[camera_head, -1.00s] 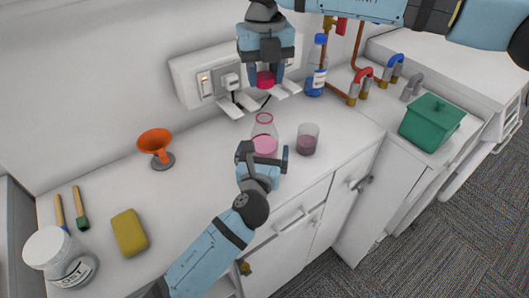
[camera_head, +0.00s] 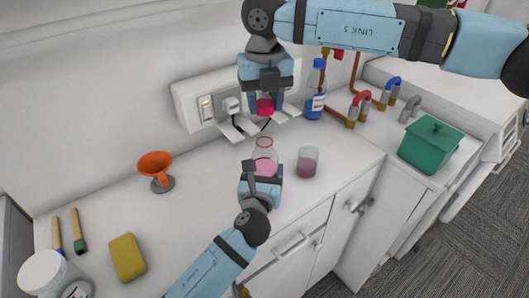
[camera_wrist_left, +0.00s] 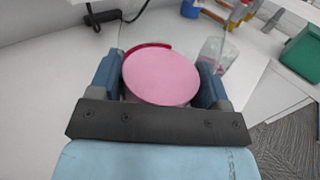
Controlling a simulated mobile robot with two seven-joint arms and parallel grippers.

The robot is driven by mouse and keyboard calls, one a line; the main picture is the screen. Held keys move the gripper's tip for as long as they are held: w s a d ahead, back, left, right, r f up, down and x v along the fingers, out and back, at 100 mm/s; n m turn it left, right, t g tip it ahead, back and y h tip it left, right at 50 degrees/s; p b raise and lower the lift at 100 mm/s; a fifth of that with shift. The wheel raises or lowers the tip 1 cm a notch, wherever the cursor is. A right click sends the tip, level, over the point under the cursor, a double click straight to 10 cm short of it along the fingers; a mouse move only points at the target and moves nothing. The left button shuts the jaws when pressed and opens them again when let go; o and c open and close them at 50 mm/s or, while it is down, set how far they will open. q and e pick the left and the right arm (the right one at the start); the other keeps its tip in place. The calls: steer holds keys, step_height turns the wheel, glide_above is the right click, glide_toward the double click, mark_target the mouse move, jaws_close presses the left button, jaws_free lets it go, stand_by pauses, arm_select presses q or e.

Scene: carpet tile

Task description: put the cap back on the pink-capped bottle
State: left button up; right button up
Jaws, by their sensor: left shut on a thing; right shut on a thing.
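The clear bottle (camera_head: 264,154) with pink contents stands on the white counter, its pink-rimmed mouth uncovered. My left gripper (camera_head: 261,178) is shut on the bottle from the near side, partly hiding its lower part. In the left wrist view the bottle (camera_wrist_left: 160,78) appears as a round pink shape between the two fingers. My right gripper (camera_head: 265,101) points down from above, shut on the pink cap (camera_head: 265,107). The cap shows above the bottle mouth in the picture, with a visible gap between them.
A glass (camera_head: 307,162) with dark pink liquid stands close right of the bottle. A blue-capped bottle (camera_head: 315,95) stands behind at right, near a wall socket panel (camera_head: 190,100). A green lidded box (camera_head: 430,147) is at right.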

mark_target(264, 135)
steer(key=shift+f, duration=2.2)
steer(key=shift+f, duration=0.85)
steer(key=shift+f, duration=0.55)
